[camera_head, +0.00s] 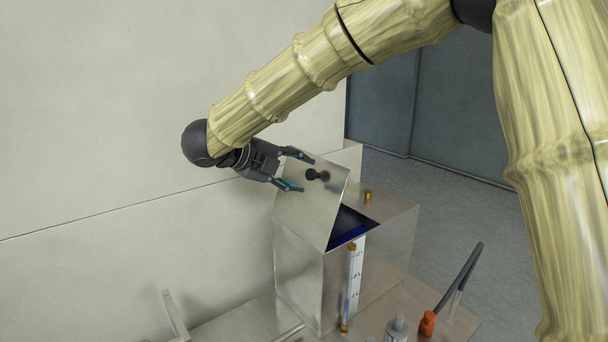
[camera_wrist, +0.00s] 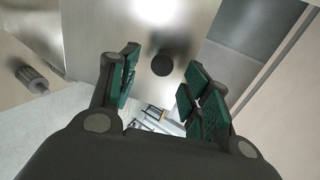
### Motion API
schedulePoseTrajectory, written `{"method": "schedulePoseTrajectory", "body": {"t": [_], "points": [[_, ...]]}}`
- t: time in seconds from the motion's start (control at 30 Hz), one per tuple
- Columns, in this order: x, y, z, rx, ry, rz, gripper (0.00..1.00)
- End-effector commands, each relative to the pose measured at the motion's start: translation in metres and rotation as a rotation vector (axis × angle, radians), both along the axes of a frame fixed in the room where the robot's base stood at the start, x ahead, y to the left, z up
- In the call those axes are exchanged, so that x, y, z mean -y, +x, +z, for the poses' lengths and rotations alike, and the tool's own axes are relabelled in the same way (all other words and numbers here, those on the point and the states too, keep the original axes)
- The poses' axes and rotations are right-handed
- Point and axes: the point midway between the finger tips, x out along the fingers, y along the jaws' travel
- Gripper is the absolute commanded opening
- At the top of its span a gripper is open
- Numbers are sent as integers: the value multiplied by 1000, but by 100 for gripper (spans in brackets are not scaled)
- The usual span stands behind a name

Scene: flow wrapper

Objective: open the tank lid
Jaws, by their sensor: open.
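The tank (camera_head: 372,270) is a metal box with a blue interior showing through its partly open top. Its lid (camera_head: 306,205), a flat metal plate, is tilted up on the left side of the opening. A black knob (camera_head: 314,175) sits on the lid's face; it also shows in the wrist view (camera_wrist: 162,65). My gripper (camera_head: 296,173) is open at the lid's upper part, just left of the knob. In the wrist view my gripper (camera_wrist: 157,92) has its green-padded fingers spread, with the knob beyond and between them. Whether a finger touches the lid cannot be told.
A level gauge (camera_head: 354,280) with orange ends runs up the tank's front. A brass fitting (camera_head: 367,196) stands on the tank top. An orange-capped bottle (camera_head: 427,323) and a grey-capped bottle (camera_head: 396,328) stand in front. A pale wall (camera_head: 100,110) rises close behind my gripper.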

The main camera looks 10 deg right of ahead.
Motion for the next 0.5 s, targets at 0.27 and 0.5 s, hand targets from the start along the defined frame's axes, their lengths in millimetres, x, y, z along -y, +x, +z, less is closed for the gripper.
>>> {"method": "schedulePoseTrajectory", "body": {"t": [0.27, 0.5], "points": [[-42, -18, 24, 1, 0, 2, 48], [-65, -28, 37, 0, 1, 0, 48]]}}
